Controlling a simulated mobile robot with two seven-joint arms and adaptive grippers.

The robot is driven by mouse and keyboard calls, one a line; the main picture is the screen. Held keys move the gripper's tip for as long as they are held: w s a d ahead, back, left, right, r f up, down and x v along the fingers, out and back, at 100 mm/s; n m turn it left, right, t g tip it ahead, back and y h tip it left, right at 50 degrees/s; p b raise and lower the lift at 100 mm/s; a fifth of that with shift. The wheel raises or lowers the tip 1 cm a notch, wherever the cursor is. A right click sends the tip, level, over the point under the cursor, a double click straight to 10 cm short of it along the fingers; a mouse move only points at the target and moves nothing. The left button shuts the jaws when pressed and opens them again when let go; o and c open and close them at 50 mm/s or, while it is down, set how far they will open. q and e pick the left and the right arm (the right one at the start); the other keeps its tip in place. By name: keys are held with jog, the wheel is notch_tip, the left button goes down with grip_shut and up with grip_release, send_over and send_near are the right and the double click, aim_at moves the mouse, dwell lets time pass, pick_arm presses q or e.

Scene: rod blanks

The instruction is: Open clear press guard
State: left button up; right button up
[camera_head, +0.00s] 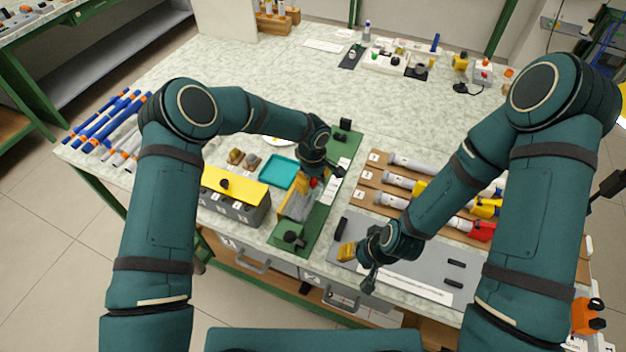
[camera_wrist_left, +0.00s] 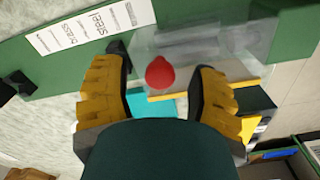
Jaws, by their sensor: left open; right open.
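The clear press guard (camera_wrist_left: 225,42) shows in the left wrist view as a see-through box on a green press base (camera_wrist_left: 190,14). A red knob (camera_wrist_left: 160,72) sits on the guard. My left gripper is open, its two yellow-padded fingers (camera_wrist_left: 163,95) on either side of the red knob and apart from it. In the head view my left gripper (camera_head: 305,182) is over the green base (camera_head: 318,218), and it partly hides the guard (camera_head: 297,205) and knob. My right gripper (camera_head: 355,266) is open and empty above the grey mat at the table's front.
A teal tray (camera_head: 279,172) and a grey bin with a yellow top (camera_head: 236,189) stand left of the press. A wooden rack with rods (camera_head: 400,180) lies to the right, and a grey mat (camera_head: 425,268) in front.

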pick_arm(q)
grip_shut()
dwell(0.4)
jog(key=h, duration=0.1)
jog(key=a+r+g+h, duration=0.1)
jog(key=h+b, duration=0.1)
jog(key=shift+w+a+r+g+h, duration=0.3)
jog(key=shift+w+h, duration=0.05)
jog(key=shift+h, duration=0.05)
pick_arm(e)
jog(key=shift+f, duration=0.55)
pick_arm(q)
jog(key=shift+w+a+r+g+h+b, duration=0.15)
jog(key=shift+a+r+g+h+b, duration=0.15)
jog(key=shift+h, duration=0.35)
jog(key=shift+w+a+r+g+h+b, duration=0.15)
jog(key=shift+a+g+h+b, duration=0.15)
jog(key=shift+h, duration=0.35)
pick_arm(e)
jog(key=shift+f, duration=0.65)
